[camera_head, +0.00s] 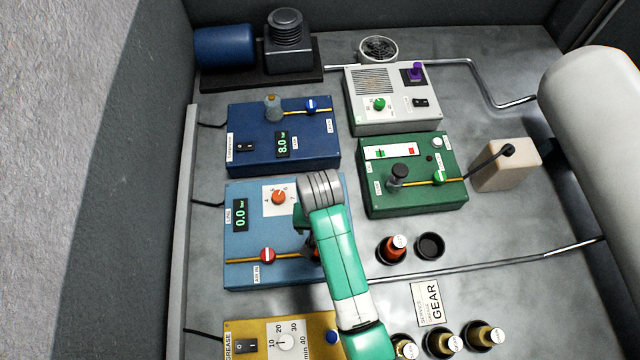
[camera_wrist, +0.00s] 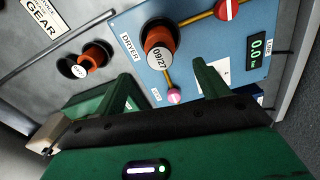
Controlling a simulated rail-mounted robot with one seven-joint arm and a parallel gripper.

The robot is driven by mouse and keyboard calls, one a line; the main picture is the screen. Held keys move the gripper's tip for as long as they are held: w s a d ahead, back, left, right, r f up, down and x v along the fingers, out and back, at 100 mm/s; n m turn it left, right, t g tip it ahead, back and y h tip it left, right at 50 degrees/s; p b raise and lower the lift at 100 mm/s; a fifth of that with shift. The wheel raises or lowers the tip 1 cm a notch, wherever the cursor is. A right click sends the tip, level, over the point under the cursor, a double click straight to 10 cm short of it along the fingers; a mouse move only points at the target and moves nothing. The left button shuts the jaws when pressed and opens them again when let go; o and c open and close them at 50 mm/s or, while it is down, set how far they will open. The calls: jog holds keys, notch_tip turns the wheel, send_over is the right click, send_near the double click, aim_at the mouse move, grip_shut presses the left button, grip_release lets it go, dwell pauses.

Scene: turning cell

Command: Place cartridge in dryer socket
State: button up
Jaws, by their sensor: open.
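In the wrist view, an orange-brown cartridge (camera_wrist: 160,58) labelled 09/27 stands in a dark round socket (camera_wrist: 148,27) on the light blue dryer panel (camera_wrist: 200,40). Whether it is fully seated cannot be told. My gripper (camera_wrist: 165,75) is open, with its green fingers on either side of and apart from this cartridge. In the head view, the dryer panel (camera_head: 240,270) is partly covered by my arm, which hides most of the cartridge and socket. A second orange-red cartridge (camera_head: 397,243) stands in a dark cup on the table; it also shows in the wrist view (camera_wrist: 92,55).
An empty dark cup (camera_head: 430,246) stands beside the second cartridge. A red valve knob (camera_head: 267,255) and an orange dial (camera_head: 279,197) stick up from the dryer. A green box (camera_head: 440,200) lies right; a yellow grease box (camera_head: 265,345) lies nearer. A pipe (camera_head: 480,267) crosses the table.

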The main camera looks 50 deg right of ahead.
jog(key=shift+r, duration=0.55)
jog(key=w+a+r+n+t+h, duration=0.3)
jog(key=w+r+t, duration=0.45)
jog(key=r, duration=0.75)
jog(key=w+a+r+n+t+h, duration=0.15)
jog(key=w+a+r+t, duration=0.25)
jog(key=w+r, duration=0.85)
jog(key=s+a+r+n+t+y, duration=0.1)
jog(key=s+a+r+t, duration=0.3)
jog(key=r, duration=0.7)
jog(key=s+a+r+n+t+y, duration=0.2)
jog(key=s+a+r+t, duration=0.3)
jog(key=r, duration=0.7)
jog(key=s+a+r+n+t+y, duration=0.1)
jog(key=s+a+r+n+t, duration=0.2)
jog(key=a+r, duration=0.4)
notch_tip(320, 180, up, 5)
jog(key=shift+s+a+r+n+t, duration=0.1)
jog(key=shift+s+a+n+t, duration=0.25)
jog(key=shift+s+t, duration=0.65)
jog(key=shift+s+d+g+y, duration=0.1)
jog(key=shift+s+g+y, duration=0.15)
